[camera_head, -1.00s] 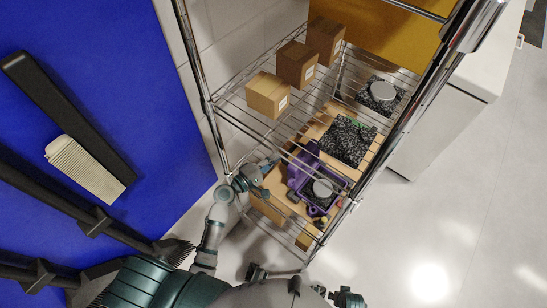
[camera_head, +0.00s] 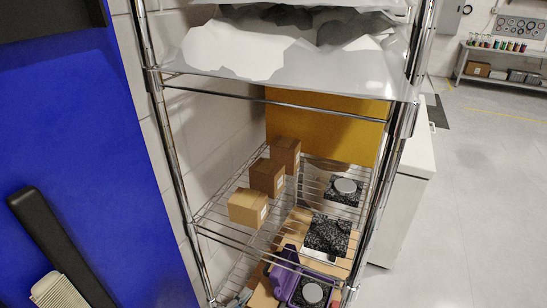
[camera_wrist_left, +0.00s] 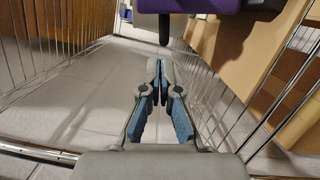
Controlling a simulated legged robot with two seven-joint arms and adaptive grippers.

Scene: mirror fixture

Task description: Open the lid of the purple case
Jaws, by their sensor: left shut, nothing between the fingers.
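The purple case (camera_head: 283,284) is at the bottom edge of the head view, on the wire shelf. Its lid appears raised at the left and back side, and a dark speckled insert with a round grey disc (camera_head: 312,293) shows inside. The case's front is cut off by the frame. In the left wrist view a purple edge (camera_wrist_left: 188,5) shows at the top. My left gripper (camera_wrist_left: 159,68) is shut and empty, below and apart from that purple edge. In the head view only a bit of it (camera_head: 241,298) shows, left of the case. My right gripper is out of view.
Three cardboard boxes (camera_head: 266,177) stand in a row on the shelf's left. Speckled dark blocks (camera_head: 327,236) lie behind the case, one with a grey disc (camera_head: 345,186). Chrome posts (camera_head: 171,150) and wire rails bound the rack. An upper shelf (camera_head: 290,70) hangs above.

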